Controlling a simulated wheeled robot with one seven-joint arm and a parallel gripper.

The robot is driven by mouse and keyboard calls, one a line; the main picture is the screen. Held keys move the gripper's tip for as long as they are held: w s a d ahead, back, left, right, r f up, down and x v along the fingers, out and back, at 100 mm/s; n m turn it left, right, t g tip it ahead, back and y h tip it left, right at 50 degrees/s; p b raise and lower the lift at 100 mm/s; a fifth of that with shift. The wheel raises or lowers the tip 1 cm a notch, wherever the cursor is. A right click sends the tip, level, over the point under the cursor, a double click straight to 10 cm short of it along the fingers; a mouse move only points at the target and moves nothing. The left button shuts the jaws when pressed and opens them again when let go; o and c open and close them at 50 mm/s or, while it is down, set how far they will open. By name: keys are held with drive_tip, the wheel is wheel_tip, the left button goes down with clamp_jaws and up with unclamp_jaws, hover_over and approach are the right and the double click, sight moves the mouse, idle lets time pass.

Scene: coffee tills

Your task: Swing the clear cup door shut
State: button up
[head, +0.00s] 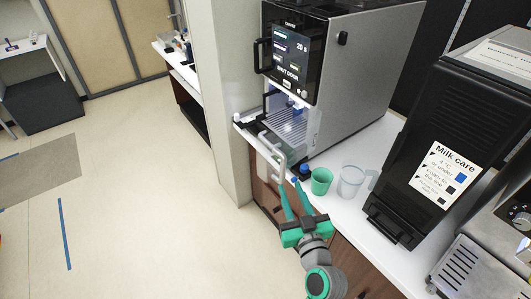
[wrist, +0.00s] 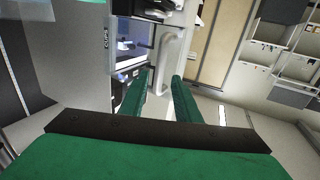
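The black and grey machine (head: 355,75) stands on the white counter, its screen reading "SHUT DOOR". Its lower cup bay (head: 290,122) is uncovered and lit. The clear cup door stands open in front of the bay; its clear panel is hard to make out. Its pale grey bar handle (head: 272,150) sticks out past the counter's front edge. In the wrist view the handle (wrist: 172,58) is just beyond my fingertips. My gripper (head: 289,184) is open with green fingers, low and in front of the handle. The gap between the fingers (wrist: 158,88) looks empty; I cannot tell whether they touch the handle.
A green cup (head: 321,182), a clear jug (head: 350,181) and a small blue-topped item (head: 304,171) stand on the counter right of my gripper. A black "Milk care" unit (head: 455,135) is farther right.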

sight(264, 165)
drive_tip(key=x, duration=0.7)
drive_tip(key=shift+w+a, duration=0.1)
drive_tip(key=shift+c, duration=0.3)
clamp_jaws()
drive_tip(key=shift+w+a, duration=0.5)
drive_tip(key=shift+a, duration=0.4)
drive_tip(key=shift+w+a, duration=0.5)
drive_tip(key=shift+a, duration=0.4)
drive_tip(key=shift+w+a, duration=0.55)
drive_tip(key=shift+a, duration=0.4)
drive_tip(key=shift+w+a, duration=0.2)
drive_tip(key=shift+w, duration=0.05)
drive_tip(key=shift+w+a, duration=1.75)
drive_tip(key=shift+w, duration=0.15)
drive_tip(key=shift+a, duration=0.15)
